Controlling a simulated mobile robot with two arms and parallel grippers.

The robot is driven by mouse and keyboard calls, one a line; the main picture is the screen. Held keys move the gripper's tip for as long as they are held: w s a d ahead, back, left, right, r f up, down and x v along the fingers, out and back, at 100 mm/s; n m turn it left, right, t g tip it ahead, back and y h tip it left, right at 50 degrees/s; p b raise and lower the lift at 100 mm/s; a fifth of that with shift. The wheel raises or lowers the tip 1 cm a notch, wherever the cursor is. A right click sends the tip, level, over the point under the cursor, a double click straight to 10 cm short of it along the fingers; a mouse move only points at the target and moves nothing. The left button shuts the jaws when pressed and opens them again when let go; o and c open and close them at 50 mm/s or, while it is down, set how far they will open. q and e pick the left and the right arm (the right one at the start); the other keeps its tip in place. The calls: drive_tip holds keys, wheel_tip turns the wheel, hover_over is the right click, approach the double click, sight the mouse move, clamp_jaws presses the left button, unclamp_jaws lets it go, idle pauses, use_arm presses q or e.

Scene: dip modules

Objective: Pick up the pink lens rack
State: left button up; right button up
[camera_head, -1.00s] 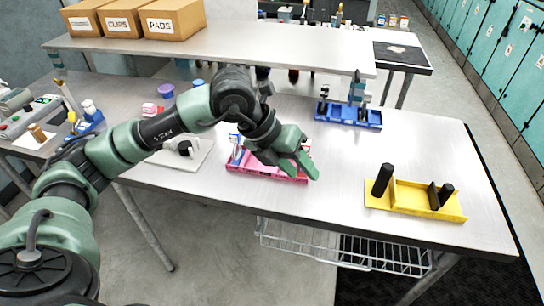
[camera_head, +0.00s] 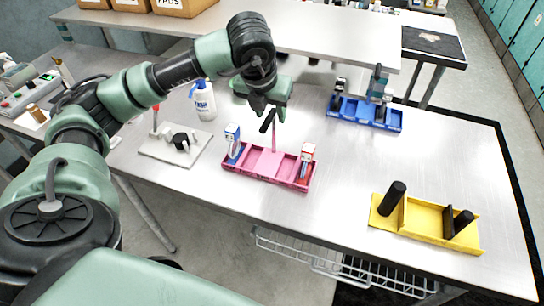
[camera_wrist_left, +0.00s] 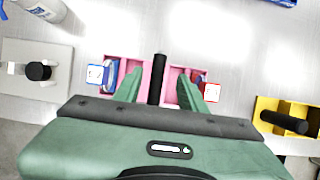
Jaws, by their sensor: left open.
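The pink lens rack (camera_head: 267,163) lies on the steel table near its front edge. It holds a blue-labelled item (camera_head: 233,143) at its left end and a red-labelled item (camera_head: 306,158) at its right end. A dark upright handle (camera_head: 267,121) rises from its middle. My left gripper (camera_head: 266,102) is open above the rack, by the top of the handle. In the left wrist view the rack (camera_wrist_left: 135,66) lies beyond the spread fingers, with the handle (camera_wrist_left: 157,78) showing between them. The right gripper is not in view.
A blue rack (camera_head: 365,114) stands behind to the right. A yellow rack (camera_head: 425,222) with black posts lies at the front right. A white plate with a black knob (camera_head: 180,140) and a white bottle (camera_head: 203,101) are on the left. The table between the racks is clear.

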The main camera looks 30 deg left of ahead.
use_arm(q)
drive_tip(key=shift+a+f+p, duration=0.2)
drive_tip(key=shift+f+p, duration=0.4)
drive_tip(key=shift+f, duration=0.2)
drive_tip(key=p+x, duration=0.1)
drive_tip(key=x, duration=0.3)
drive_tip(key=shift+s+f+p, duration=0.1)
drive_tip(key=shift+f+p, duration=0.2)
drive_tip(key=shift+p, duration=0.05)
clamp_jaws()
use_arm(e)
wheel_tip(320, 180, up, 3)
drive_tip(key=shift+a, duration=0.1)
use_arm(q)
drive_tip(key=shift+r, duration=0.15)
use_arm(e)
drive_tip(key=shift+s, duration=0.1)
